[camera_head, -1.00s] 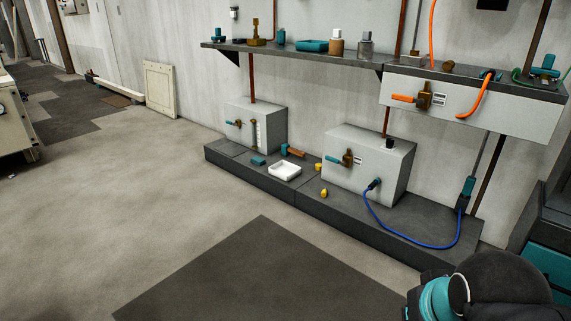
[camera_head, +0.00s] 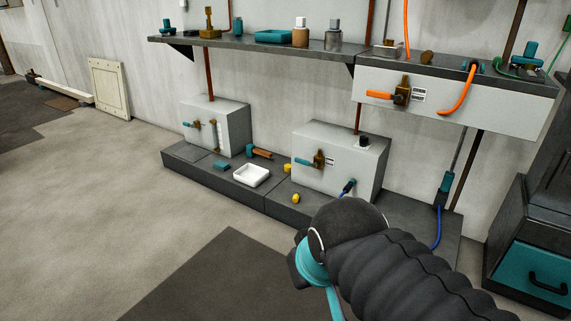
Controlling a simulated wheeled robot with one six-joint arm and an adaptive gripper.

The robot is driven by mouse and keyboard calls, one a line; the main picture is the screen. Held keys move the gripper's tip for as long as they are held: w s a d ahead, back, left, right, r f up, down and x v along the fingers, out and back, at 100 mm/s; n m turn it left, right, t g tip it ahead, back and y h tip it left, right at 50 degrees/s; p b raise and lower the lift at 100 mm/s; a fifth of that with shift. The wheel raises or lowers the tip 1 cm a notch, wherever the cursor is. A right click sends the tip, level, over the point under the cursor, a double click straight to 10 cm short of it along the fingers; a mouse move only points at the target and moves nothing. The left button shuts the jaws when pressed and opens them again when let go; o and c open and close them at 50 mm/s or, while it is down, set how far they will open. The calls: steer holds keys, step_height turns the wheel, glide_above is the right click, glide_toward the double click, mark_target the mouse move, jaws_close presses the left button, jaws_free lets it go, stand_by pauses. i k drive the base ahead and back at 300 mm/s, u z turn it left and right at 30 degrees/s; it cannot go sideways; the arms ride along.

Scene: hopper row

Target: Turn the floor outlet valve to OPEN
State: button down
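Two grey boxes stand on a low dark plinth, each with a brass valve and a teal lever. One valve (camera_head: 319,159) is on the front of the middle box (camera_head: 340,160); its lever points left, about level. The other valve (camera_head: 195,125) is on the left box (camera_head: 228,125), its lever also pointing left. I cannot tell which one the task calls the floor outlet valve, and the small labels are unreadable. My arm, with a black ribbed sleeve and a teal ring, reaches in from the lower right, apart from both valves. My gripper's fingers do not show.
A third valve (camera_head: 403,92) with an orange lever is on the upper box (camera_head: 450,100). The plinth (camera_head: 240,190) carries a white tray (camera_head: 251,175), small yellow pieces and a blue hose (camera_head: 436,230), partly hidden by my arm. A shelf (camera_head: 250,45) runs above.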

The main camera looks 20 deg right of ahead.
mark_target(298, 159)
steer(key=z, duration=0.45)
steer(key=i, duration=0.85)
steer(key=z, duration=0.65)
